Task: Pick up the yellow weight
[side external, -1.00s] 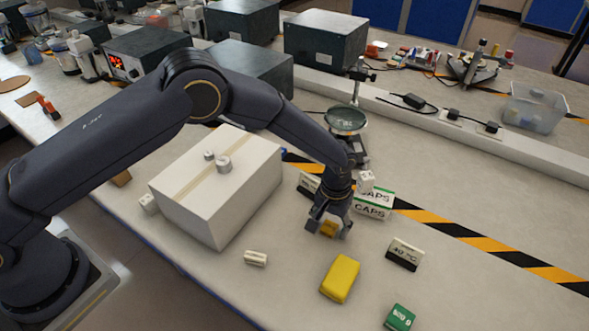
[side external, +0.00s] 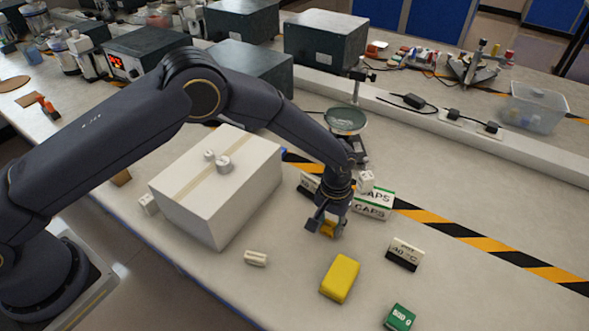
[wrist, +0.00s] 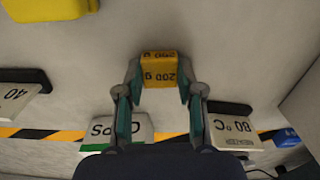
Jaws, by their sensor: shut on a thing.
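The yellow weight (wrist: 159,70), a small orange-yellow block marked 200 g, sits between my fingertips in the wrist view. My gripper (wrist: 157,80) is shut on it, with a finger on each side. In the side view my gripper (side external: 328,226) points down at the table in front of the CAPS box, and the weight (side external: 328,229) shows partly between the fingers, low at the tabletop. I cannot tell whether it touches the table. A larger plain yellow block (side external: 340,278) lies apart, nearer the front edge.
A CAPS box (side external: 373,206) and a 40 °C block (side external: 405,254) stand close by. An 80 °C block (wrist: 233,126) is near my right finger in the wrist view. A green weight (side external: 400,317) lies at the front; a large white box (side external: 215,190) stands left.

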